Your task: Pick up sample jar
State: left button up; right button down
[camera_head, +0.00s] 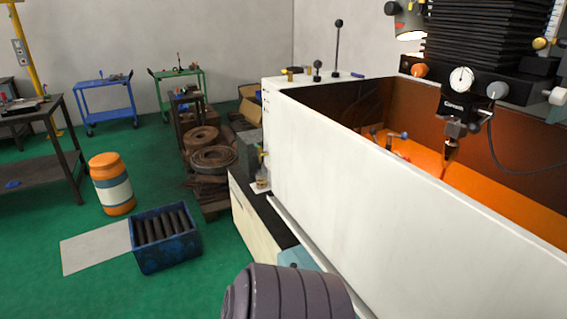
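A small bottle-like jar (262,179) with an amber lower part stands on the dark ledge beside the white machine tank. It is small in the view, and I cannot tell for sure that it is the sample jar. A larger orange container with a pale band (113,192) stands upright on the green floor at the left. Neither of my grippers is in view.
The white-walled tank (390,200) with an orange interior fills the right side under a machine head (455,100). A blue crate of dark rods (168,262), a pallet with round metal parts (212,160) and a dark table (72,153) stand left. Green floor lies between them.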

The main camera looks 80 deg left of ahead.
aim_at(261, 179)
jog(key=k+u, duration=0.1)
jog(key=u, duration=0.3)
jog(key=k+u, duration=0.1)
jog(key=u, duration=0.3)
jog(key=k+u, duration=0.1)
jog(key=u, duration=0.25)
jog(key=k+j+u, duration=0.1)
jog(key=u, duration=1.5)
jog(key=i+j+z, duration=0.1)
jog(key=z, duration=0.3)
jog(key=i+j+z, duration=0.15)
jog(key=z, duration=0.3)
jog(key=i+j+z, duration=0.1)
jog(key=j+z, duration=0.15)
jog(key=z, duration=0.15)
